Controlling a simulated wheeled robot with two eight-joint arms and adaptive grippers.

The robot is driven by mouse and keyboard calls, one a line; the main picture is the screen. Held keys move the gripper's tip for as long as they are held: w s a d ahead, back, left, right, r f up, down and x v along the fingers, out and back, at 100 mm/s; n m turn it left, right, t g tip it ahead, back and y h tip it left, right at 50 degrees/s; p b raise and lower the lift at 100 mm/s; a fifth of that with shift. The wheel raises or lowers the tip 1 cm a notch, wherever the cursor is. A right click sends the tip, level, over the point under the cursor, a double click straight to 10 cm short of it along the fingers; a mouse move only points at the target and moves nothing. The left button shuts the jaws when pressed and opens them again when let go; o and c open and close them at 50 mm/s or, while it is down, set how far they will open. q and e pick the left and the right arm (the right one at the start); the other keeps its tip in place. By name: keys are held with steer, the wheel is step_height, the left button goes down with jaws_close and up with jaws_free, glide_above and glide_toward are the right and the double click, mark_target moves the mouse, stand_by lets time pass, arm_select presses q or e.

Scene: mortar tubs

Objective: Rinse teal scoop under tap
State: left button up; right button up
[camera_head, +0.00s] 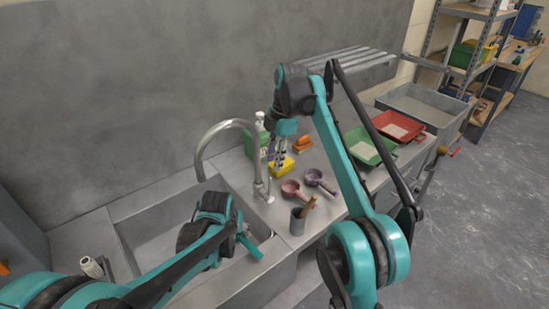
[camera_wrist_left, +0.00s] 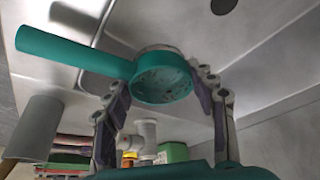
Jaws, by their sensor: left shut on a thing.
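The teal scoop shows in the head view as a handle (camera_head: 250,247) sticking out past my left gripper (camera_head: 238,230), over the sink (camera_head: 150,248). In the left wrist view the scoop (camera_wrist_left: 160,82) sits between my left gripper's fingers (camera_wrist_left: 168,78), which are shut on its bowl. Its handle points left, and dark specks show inside the bowl. No water stream is visible. My right gripper (camera_head: 279,158) hangs over the counter by a yellow object (camera_head: 281,167); its opening is unclear.
A brush (camera_head: 92,267) lies at the left.

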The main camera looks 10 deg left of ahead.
arm_select(q)
steer(key=shift+d+r, duration=0.1)
stand_by(0.5)
steer(key=d+r+p, duration=0.1)
steer(key=d, duration=0.1)
steer(key=s+d+r+p, duration=0.1)
steer(key=r+p, duration=0.1)
steer(key=shift+s+d+r, duration=0.1)
steer(key=shift+d+r, duration=0.05)
steer(key=shift+d, duration=0.25)
steer(key=shift+s+d+r+p, duration=0.15)
steer(key=shift+d+r+p, duration=0.1)
steer(key=shift+d+p, duration=0.15)
stand_by(0.7)
